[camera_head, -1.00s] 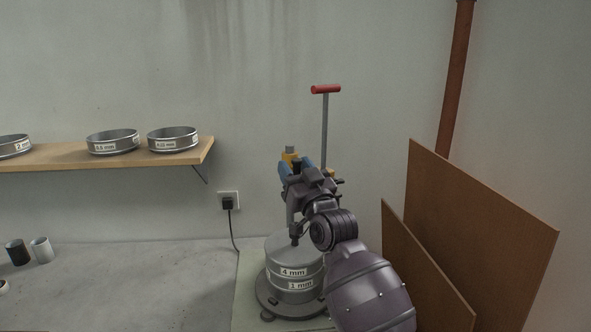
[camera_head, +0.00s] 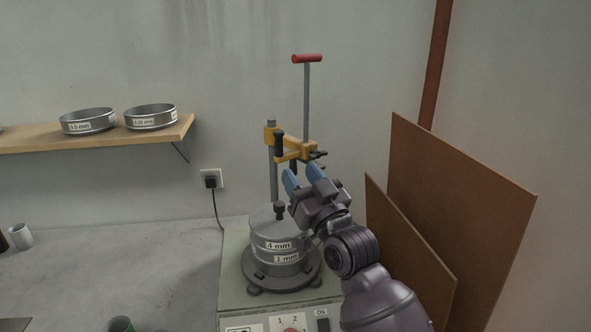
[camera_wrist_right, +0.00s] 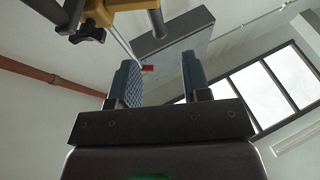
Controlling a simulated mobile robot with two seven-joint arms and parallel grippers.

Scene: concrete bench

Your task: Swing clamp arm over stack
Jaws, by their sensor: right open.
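The yellow clamp arm (camera_head: 293,152) sits high on a grey post behind the sieve stack (camera_head: 279,245). It points right from the post, with a black grip at its near side and a tall rod topped by a red T-handle (camera_head: 307,58). The stack has a lid with a black knob and "4 mm" and "1 mm" labels. My right gripper (camera_head: 303,177) is open and empty, just below and right of the clamp arm, apart from it. In the right wrist view, part of the clamp arm (camera_wrist_right: 112,7) shows above the open fingers. My left gripper is out of view.
The stack stands on a shaker base with a control panel (camera_head: 285,324). Brown boards (camera_head: 455,190) lean close at the right. A shelf (camera_head: 90,136) with sieves is at the left. The bench (camera_head: 110,265) left of the shaker is mostly clear.

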